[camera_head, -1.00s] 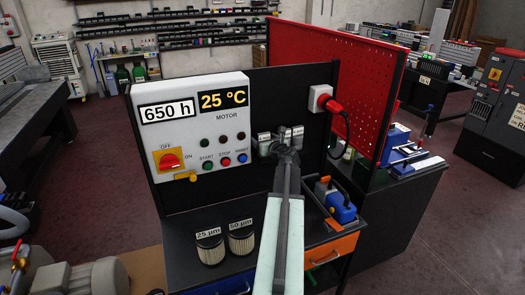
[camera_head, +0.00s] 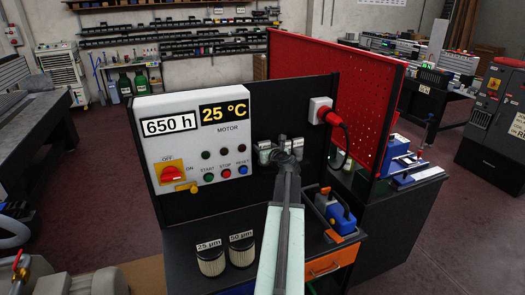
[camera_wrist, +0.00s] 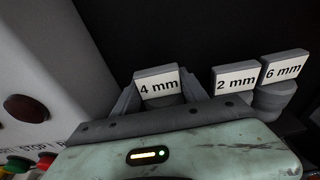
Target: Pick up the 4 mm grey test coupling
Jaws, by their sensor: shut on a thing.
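The grey 4 mm coupling (camera_wrist: 158,86) shows in the wrist view with its white label facing me. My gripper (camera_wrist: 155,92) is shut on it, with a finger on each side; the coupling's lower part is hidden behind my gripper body. In the head view my gripper (camera_head: 283,148) is at the small labelled couplings on the black back panel, and my arm hides part of them. I cannot tell whether the 4 mm coupling still touches its support.
The 2 mm coupling (camera_wrist: 236,79) and the 6 mm coupling (camera_wrist: 280,72) stand close on the right. The control box (camera_head: 195,140) with its buttons is close on the left. Two filters (camera_head: 242,250) stand on the table below. A red plug (camera_head: 325,115) is at the upper right.

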